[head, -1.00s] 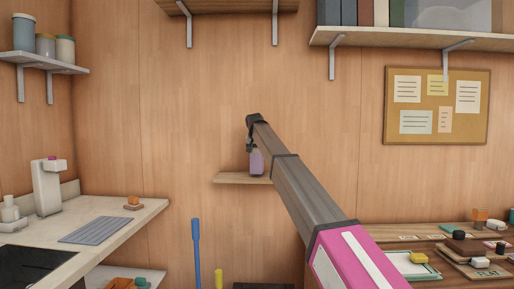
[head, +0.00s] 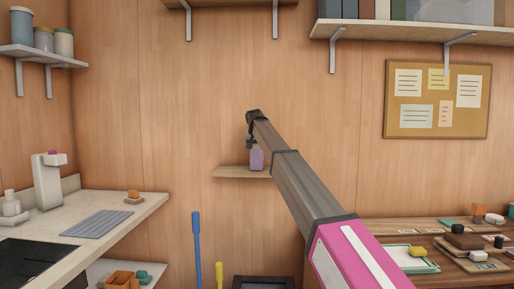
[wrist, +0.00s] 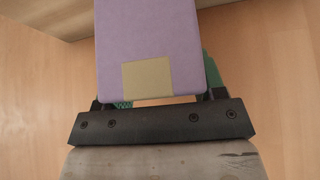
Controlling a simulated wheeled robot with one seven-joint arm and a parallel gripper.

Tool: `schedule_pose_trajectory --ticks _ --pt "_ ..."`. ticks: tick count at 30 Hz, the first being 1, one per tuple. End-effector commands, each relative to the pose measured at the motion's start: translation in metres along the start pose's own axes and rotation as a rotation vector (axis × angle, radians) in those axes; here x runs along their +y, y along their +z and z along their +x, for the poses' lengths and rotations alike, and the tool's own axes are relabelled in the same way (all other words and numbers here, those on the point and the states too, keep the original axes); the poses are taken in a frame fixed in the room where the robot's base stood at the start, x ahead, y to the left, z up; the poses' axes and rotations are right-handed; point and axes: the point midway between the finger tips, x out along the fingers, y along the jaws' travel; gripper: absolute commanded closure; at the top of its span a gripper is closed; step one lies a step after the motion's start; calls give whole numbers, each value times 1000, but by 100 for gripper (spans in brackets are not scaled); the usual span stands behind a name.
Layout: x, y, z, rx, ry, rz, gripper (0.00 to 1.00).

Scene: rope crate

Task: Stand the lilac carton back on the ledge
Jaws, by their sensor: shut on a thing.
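The lilac carton (head: 257,158) stands upright at the small wooden ledge (head: 228,171) on the back wall. Its lower end overlaps the ledge in the head view; I cannot tell whether it rests on it or hangs just above. My gripper (head: 252,145) is shut on the upper part of the carton. In the wrist view the carton (wrist: 150,40) shows a tan label and sits between the green finger pads. The fingertips are hidden behind the carton. My arm hides the ledge's right end.
A grey-bracketed shelf (head: 230,4) is above the ledge, and another shelf with books (head: 410,36) is at upper right. A counter (head: 125,205) lies at left, a cluttered table (head: 450,225) at right. Blue (head: 196,250) and yellow poles stand below. Wall around the ledge is clear.

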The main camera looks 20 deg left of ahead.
Motion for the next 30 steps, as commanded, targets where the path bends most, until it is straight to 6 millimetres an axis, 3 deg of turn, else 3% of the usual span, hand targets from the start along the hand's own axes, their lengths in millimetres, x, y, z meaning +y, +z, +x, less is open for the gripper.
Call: schedule_pose_trajectory --ticks 8,9,11,12,25,30 --pt "0 2 3 1 0 0 67" --pt "0 2 3 1 0 0 30" --pt "0 2 3 1 0 0 10" --pt "0 2 3 1 0 0 7" --pt "0 2 2 0 0 0 7" --pt "0 2 -6 1 0 0 7"
